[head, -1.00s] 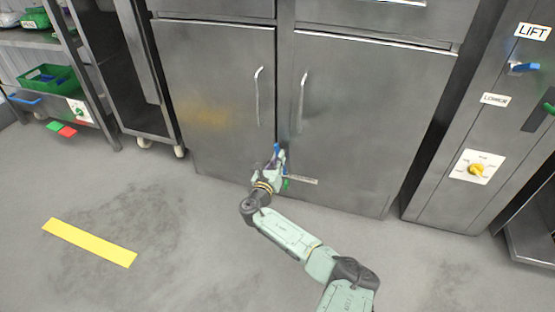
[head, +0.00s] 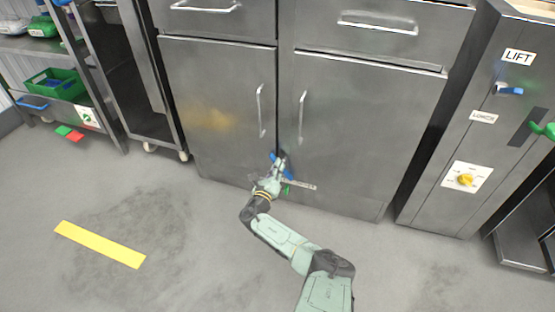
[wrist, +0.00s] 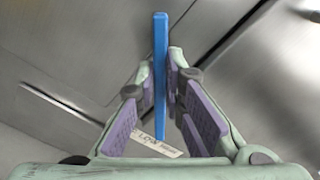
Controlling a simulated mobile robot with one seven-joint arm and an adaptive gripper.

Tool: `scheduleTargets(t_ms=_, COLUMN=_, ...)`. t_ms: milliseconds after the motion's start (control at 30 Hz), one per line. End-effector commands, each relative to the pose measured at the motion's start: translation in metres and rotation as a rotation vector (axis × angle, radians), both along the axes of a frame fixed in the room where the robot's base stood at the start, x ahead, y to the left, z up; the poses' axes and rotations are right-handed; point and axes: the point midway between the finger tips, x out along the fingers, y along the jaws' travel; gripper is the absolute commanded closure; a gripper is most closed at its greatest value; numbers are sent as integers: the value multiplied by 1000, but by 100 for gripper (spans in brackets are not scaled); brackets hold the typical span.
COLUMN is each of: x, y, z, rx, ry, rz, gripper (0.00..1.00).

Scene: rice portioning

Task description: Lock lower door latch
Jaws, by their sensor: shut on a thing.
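The lower door latch has a blue handle (head: 273,157), low at the seam between the two steel cabinet doors. In the wrist view the blue handle (wrist: 161,45) stands long and upright in the picture, between my purple-padded fingers. My gripper (head: 280,160) is shut on this handle in front of the doors. The fingers hide part of the latch, and its pivot and catch cannot be made out. A white label (head: 298,184) is just right of my gripper; it also shows behind the fingers in the wrist view (wrist: 158,146).
The left door (head: 215,110) and right door (head: 365,130) look closed, each with a vertical handle. A control panel with a yellow knob (head: 465,180) stands at right. A wheeled rack (head: 135,80) and a shelf with a green bin (head: 55,85) stand at left.

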Motion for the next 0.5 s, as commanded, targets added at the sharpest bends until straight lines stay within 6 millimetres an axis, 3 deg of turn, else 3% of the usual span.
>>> scheduleTargets(t_ms=33, x=-1, y=2, z=6, rx=-47, ry=17, rz=0, gripper=100)
scheduleTargets(t_ms=500, x=1, y=6, z=-5, rx=-470, ry=152, rz=-1, gripper=100)
